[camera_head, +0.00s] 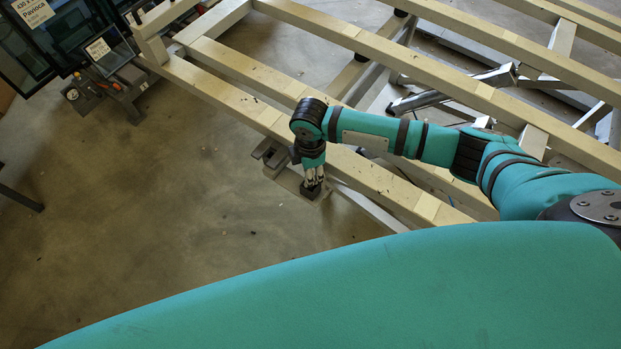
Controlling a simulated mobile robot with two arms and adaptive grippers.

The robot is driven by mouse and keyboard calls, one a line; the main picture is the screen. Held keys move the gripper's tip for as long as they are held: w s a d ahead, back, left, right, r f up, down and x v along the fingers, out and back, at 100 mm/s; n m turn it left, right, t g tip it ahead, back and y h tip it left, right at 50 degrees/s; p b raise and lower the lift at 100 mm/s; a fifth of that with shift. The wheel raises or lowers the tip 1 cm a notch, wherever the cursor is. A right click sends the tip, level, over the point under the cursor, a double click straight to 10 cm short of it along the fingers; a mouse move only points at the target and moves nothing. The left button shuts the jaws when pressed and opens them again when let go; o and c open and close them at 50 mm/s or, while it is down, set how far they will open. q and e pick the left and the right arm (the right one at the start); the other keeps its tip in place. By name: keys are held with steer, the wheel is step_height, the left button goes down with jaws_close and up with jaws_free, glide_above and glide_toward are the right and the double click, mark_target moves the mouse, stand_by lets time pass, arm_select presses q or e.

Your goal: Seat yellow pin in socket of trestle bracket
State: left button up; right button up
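My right arm comes in from the right, and its gripper (312,184) points down beside the front beam of the trestle. Its fingertips are at a dark patch too small to make out, so I cannot tell whether they are open or shut. A grey-brown bracket (272,156) with a slot-like gap sticks out from the near side of the beam, just left of the gripper. A flat plate lies under the fingertips. I cannot make out a yellow pin or the socket. My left gripper is not in view.
The tilting trestle frame (226,93) of pale wooden beams fills the top and right, with metal struts beneath. Dark-framed panels with white labels (33,10) stand at the top left. The concrete floor (140,215) at the left is mostly bare.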

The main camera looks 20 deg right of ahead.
step_height(320, 180, down, 2)
steer(key=shift+f, duration=0.1)
jaws_close()
stand_by(0.4)
